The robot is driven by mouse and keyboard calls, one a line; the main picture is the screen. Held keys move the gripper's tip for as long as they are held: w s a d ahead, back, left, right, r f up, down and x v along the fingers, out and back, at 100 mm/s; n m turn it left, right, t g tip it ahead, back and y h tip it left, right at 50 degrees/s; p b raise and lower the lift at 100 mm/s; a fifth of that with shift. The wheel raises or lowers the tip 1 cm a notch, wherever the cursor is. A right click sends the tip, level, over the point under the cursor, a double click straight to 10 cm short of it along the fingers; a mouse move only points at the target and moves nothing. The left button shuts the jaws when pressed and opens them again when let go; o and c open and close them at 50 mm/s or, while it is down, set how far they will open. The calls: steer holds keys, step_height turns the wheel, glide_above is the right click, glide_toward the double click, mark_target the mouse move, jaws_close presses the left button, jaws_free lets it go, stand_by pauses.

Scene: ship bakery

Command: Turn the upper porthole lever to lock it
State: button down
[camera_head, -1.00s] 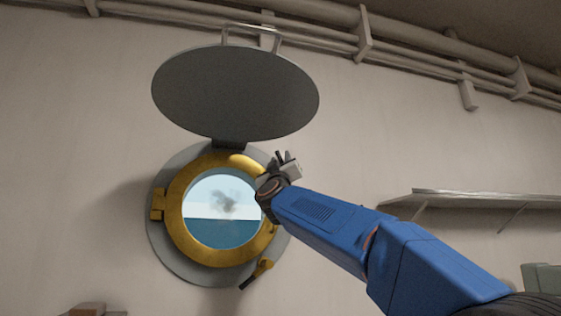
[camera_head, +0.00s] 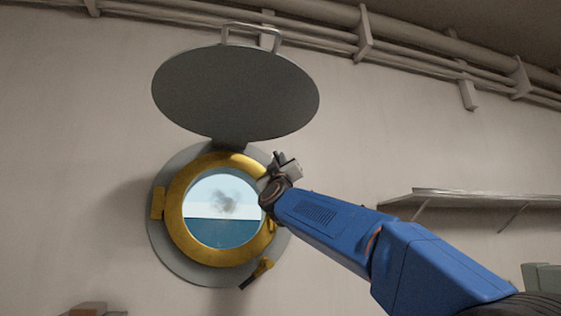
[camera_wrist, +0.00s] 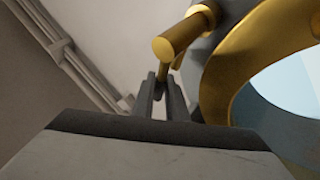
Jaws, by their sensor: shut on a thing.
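The porthole's brass ring (camera_head: 175,228) surrounds a round window on the wall. My gripper (camera_head: 281,158) is at the ring's upper right in the head view. The upper lever (camera_wrist: 184,36) shows in the wrist view as a brass piece with a round end, just beyond my fingertips. My two fingers (camera_wrist: 164,82) stand close together and are shut on the lever, whose gripped part is mostly hidden between them. The lower lever (camera_head: 257,273), brass with a dark handle, sits at the ring's lower right, clear of my gripper.
A large grey oval cover (camera_head: 235,92) hangs raised above the porthole, close above my gripper. Pipes (camera_head: 400,55) run along the top of the wall. A metal shelf (camera_head: 480,198) is on the right. The wall between porthole and shelf is bare.

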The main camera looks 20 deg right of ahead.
steer(key=shift+a+f+n+g+y, duration=0.15)
steer(key=shift+a+f+n+y, duration=0.35)
steer(key=shift+n+y, duration=1.9)
steer(key=shift+a+f+n+g+y, duration=0.1)
steer(key=shift+a+f+n+y, duration=0.35)
steer(key=shift+n+y, duration=1.95)
steer(key=shift+a+f+n+g+y, duration=0.15)
steer(key=shift+a+f+n+y, duration=0.35)
steer(key=shift+n+y, duration=1.85)
steer(key=shift+n, duration=0.55)
steer(key=c, duration=1.8)
jaws_free()
steer(key=shift+o, duration=0.2)
steer(key=shift+f, duration=0.1)
steer(key=shift+m+h, duration=0.5)
steer(key=shift+h, duration=0.05)
